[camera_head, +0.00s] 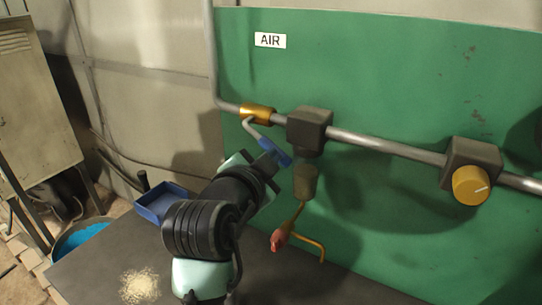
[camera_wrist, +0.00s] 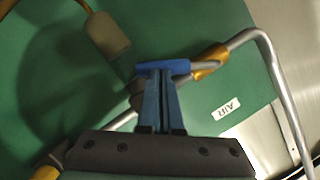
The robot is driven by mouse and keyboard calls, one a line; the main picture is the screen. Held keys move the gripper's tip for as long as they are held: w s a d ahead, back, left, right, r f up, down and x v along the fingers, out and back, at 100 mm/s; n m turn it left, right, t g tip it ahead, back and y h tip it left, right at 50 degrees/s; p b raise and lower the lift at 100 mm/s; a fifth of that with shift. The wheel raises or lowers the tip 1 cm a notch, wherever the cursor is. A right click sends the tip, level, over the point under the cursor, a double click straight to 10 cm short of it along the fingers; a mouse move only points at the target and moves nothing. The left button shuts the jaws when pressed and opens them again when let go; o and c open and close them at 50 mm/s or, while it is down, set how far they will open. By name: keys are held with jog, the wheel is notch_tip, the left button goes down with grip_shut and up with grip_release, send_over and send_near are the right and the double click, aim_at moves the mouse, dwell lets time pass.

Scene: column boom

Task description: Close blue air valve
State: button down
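The air valve has a gold body (camera_head: 257,114) on the grey pipe below the AIR label. Its bent grey lever runs down and right to a blue handle (camera_head: 273,151). In the wrist view the blue handle (camera_wrist: 166,67) lies crosswise at my fingertips, with the gold body (camera_wrist: 212,60) to its right. My gripper (camera_wrist: 160,76) has its two blue fingers close together, with the handle across their tips rather than clearly between them. They seem to touch it; exact contact is hard to tell. In the head view my wrist partly hides my gripper (camera_head: 274,163).
Right of the handle are a dark block (camera_head: 310,128) on the pipe and a hanging brown fitting (camera_head: 305,182) with a red-tipped lever (camera_head: 281,236). A yellow knob (camera_head: 471,185) is farther right. A blue tray (camera_head: 163,201) stands left of my arm on the dark bench.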

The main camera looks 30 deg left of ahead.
jog(key=a+f+m+t+y+b, duration=0.1)
jog(key=a+f+m+b, duration=0.4)
jog(key=b, duration=0.7)
jog(key=shift+m+t+y, duration=0.4)
jog(key=shift+m+y, duration=0.3)
jog(key=shift+m, duration=0.5)
jog(key=shift+a+f, duration=0.15)
jog(key=shift+a, duration=0.05)
